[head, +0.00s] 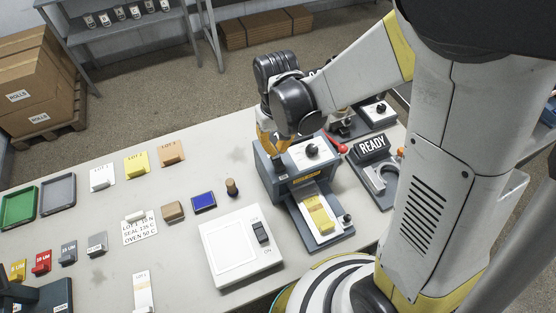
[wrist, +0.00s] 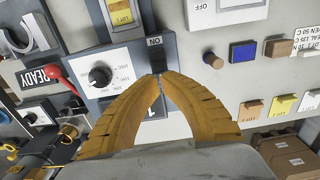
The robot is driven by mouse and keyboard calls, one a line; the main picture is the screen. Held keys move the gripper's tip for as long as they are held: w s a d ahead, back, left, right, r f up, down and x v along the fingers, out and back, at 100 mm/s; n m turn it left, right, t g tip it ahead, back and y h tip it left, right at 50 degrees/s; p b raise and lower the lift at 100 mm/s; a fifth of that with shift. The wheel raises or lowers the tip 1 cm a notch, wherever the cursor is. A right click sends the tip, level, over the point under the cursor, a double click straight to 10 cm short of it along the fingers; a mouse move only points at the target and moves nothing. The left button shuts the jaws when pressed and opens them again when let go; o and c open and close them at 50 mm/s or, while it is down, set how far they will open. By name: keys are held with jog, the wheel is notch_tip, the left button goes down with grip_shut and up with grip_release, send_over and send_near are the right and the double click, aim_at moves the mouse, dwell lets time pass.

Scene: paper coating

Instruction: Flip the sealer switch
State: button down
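The sealer is a blue-grey machine (head: 271,181) with a light panel and a dark round knob (head: 312,150); the knob also shows in the wrist view (wrist: 100,76). In the wrist view its black switch (wrist: 157,56) sits by an upside-down "ON" label (wrist: 155,41). My gripper (wrist: 158,76) has its yellow fingers together, with the tips right at the switch; I cannot tell whether they touch it. No object shows between the fingers.
A white box with its own black ON/OFF switch (head: 261,232) stands left of the sealer. A red-tipped lever (head: 337,143) and a READY sign (head: 371,145) are to the right. A wooden stamp (head: 232,187) and blue pad (head: 204,202) lie left. Yellow LOT stock (head: 319,214) lies in front.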

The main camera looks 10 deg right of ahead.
aim_at(277, 159)
jog(key=shift+f+b, duration=1.9)
jog(key=shift+f, duration=0.25)
dwell(0.6)
jog(key=shift+r, duration=0.15)
jog(key=shift+r+p, duration=2.55)
jog(key=shift+r, duration=0.9)
